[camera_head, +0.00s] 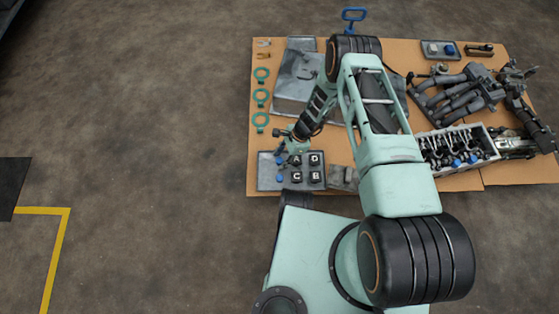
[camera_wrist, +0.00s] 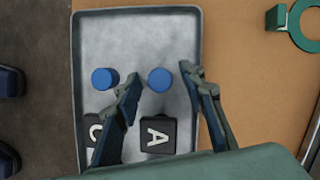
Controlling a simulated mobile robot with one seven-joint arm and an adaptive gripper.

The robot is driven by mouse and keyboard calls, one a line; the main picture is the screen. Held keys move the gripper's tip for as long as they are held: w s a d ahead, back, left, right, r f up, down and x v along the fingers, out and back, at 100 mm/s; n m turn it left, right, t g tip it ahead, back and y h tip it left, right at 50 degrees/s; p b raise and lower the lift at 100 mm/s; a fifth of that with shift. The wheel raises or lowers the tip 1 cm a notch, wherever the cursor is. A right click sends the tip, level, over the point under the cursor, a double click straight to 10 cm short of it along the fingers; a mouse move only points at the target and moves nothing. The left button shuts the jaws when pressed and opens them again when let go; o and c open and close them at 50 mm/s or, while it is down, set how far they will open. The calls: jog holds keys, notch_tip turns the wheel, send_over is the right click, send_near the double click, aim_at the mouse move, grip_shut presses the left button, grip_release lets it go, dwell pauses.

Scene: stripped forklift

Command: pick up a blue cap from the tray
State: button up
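The grey metal tray (camera_head: 266,184) lies at the front left of the cardboard; the wrist view shows its bare floor (camera_wrist: 130,40). Two blue caps stand on it in the wrist view: one (camera_wrist: 160,80) between my fingertips, the other (camera_wrist: 105,78) just left of the left finger. In the head view, a blue cap (camera_head: 280,178) shows near the tray's left side. My gripper (camera_wrist: 163,75) is open, its fingers spread either side of the first cap, with no clear contact. In the head view my gripper (camera_head: 286,142) is over the tray's far left part, small and partly unclear.
Black lettered blocks, including A (camera_wrist: 158,135) and C (camera_wrist: 95,130), stand on the tray beside the fingers. Teal rings (camera_head: 261,97) lie on the cardboard beyond. Left floor is free.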

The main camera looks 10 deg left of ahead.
jog(key=c, duration=0.6)
jog(key=shift+c, duration=0.2)
jog(key=shift+r, duration=0.15)
